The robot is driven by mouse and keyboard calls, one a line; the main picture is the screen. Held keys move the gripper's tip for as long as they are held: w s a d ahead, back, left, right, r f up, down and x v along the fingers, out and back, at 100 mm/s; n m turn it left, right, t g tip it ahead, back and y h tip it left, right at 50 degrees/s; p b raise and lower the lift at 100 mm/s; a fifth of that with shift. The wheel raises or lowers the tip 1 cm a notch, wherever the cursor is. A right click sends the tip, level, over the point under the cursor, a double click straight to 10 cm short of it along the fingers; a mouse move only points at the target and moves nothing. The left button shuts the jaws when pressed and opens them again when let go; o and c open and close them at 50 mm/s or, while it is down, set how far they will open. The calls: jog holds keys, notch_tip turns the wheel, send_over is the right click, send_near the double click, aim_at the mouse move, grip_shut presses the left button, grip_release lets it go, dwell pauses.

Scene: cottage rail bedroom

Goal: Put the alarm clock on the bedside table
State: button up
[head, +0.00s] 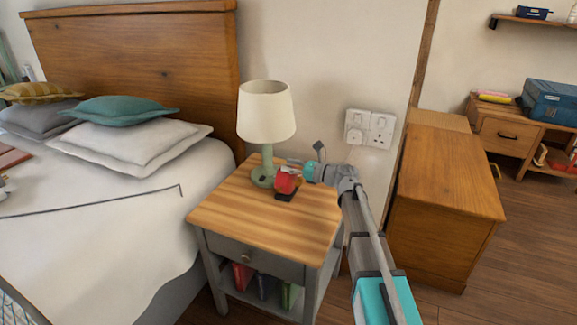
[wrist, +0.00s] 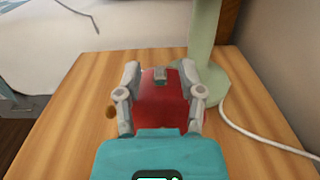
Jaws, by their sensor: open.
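The red alarm clock (head: 285,183) is at the bedside table's top (head: 240,216), just right of the lamp's base. In the wrist view the clock (wrist: 160,105) sits between the two fingers of my gripper (wrist: 160,70), one on each side. In the head view my gripper (head: 298,177) reaches in from the right at the clock. The fingers are open; whether either one touches the clock is hard to tell. The clock's underside is hidden, so I cannot tell if it rests fully on the wood.
A green lamp (head: 264,170) with a white shade stands close beside the clock; its white cord (wrist: 265,138) runs across the tabletop. The front of the tabletop is clear. The bed (head: 100,220) is left, a wooden chest (head: 447,190) right, wall sockets (head: 369,128) behind.

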jog(key=v, duration=1.1)
jog(key=shift+d, duration=0.2)
dwell(0.4)
jog(key=w+d+r+m+t+h, duration=0.2)
jog(key=w+d+m+t+h, duration=0.25)
jog(key=m, duration=0.55)
jog(key=w+d+r+m+t+h, duration=0.1)
jog(key=d+r+m+t+h, duration=0.1)
jog(key=d+m+t+h, duration=0.5)
jog(key=s+d+f+m+g+h, duration=0.1)
jog(key=s+d+f+m+h, duration=0.25)
jog(key=m, duration=0.65)
jog(key=s+d+f+m+g+h, duration=0.1)
jog(key=d+f+m+g+h, duration=0.15)
jog(key=f+m+h, duration=0.55)
jog(key=s+f+m+g+y, duration=0.3)
jog(key=s+f+m+g, duration=0.4)
jog(key=s+m, duration=0.35)
jog(key=s+a+f+m+g+y, duration=0.1)
jog(key=s+a+f+m+g, duration=0.1)
jog(key=s, duration=0.5)
jog(key=s+a+f+m+g+y, duration=0.2)
jog(key=s+a+g, duration=0.2)
jog(key=s, duration=0.3)
jog(key=shift+s+g, duration=0.2)
jog(key=shift+g, duration=0.4)
